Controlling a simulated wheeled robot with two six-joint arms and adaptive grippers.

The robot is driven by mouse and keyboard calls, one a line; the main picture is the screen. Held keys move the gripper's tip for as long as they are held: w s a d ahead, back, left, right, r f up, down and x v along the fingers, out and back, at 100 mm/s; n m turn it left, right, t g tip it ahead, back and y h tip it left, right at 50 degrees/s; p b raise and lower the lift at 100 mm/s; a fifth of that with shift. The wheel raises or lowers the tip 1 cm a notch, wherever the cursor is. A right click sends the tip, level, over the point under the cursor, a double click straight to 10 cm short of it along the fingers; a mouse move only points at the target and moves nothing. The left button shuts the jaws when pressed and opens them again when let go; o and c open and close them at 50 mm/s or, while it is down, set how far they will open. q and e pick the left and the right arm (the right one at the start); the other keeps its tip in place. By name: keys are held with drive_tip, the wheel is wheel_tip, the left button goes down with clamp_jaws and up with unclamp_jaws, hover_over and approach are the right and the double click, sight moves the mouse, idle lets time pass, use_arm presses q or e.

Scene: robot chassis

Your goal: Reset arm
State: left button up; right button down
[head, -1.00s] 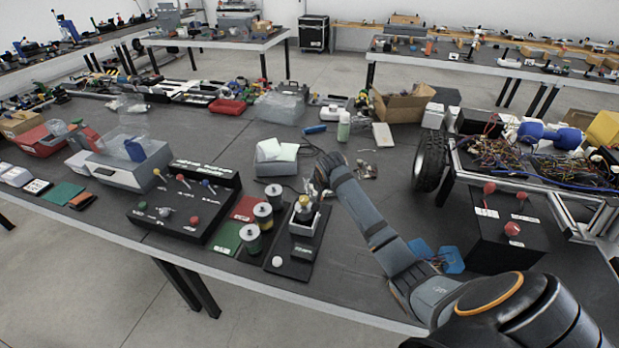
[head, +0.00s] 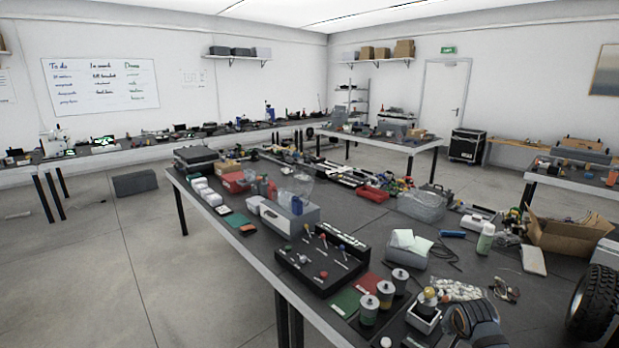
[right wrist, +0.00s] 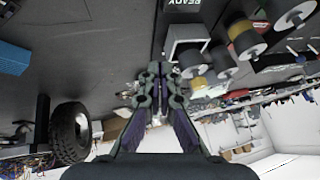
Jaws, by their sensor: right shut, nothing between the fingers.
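My right arm (head: 478,322) enters the head view at the lower right, over the front part of the table (head: 230,234). Its fingertips are hard to make out there. In the right wrist view my right gripper (right wrist: 158,72) is shut with nothing between its fingers. It points toward the dark tabletop, beside a small white-rimmed box (right wrist: 187,42) and a row of cylinders. In the head view that box (head: 424,318) sits just left of my right arm, with a yellow knob on it. I cannot tell whether the gripper touches it. My left gripper is not in view.
A black control box (head: 322,262) with levers stands left of several cylinders (head: 385,293). A tire (head: 594,303) stands at the right edge. A cardboard box (head: 568,234) and a green-white bottle (head: 486,240) are behind the arm. Open floor (head: 120,270) lies left of the table.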

drive_tip(key=s+a+f+n+g+y, duration=0.15)
drive_tip(key=s+a+n, duration=0.45)
drive_tip(key=s, duration=0.8)
drive_tip(key=s+a+f+n+g, duration=0.15)
drive_tip(key=s+a+n, duration=0.25)
drive_tip(key=s+a, duration=0.7)
drive_tip(key=s+d+f, duration=0.2)
drive_tip(key=f, duration=0.7)
drive_tip(key=s+d+f+g, duration=0.1)
drive_tip(key=s+d+f, duration=0.1)
drive_tip(key=f, duration=0.7)
drive_tip(key=s+d+f, duration=0.2)
drive_tip(key=f, duration=0.7)
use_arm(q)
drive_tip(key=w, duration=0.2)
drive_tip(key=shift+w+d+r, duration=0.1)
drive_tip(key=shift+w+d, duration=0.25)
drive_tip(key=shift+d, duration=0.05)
use_arm(e)
drive_tip(key=s+d+f+g, duration=0.1)
drive_tip(key=s+f, duration=1.5)
drive_tip(key=s, duration=0.2)
drive_tip(key=shift+f, duration=0.25)
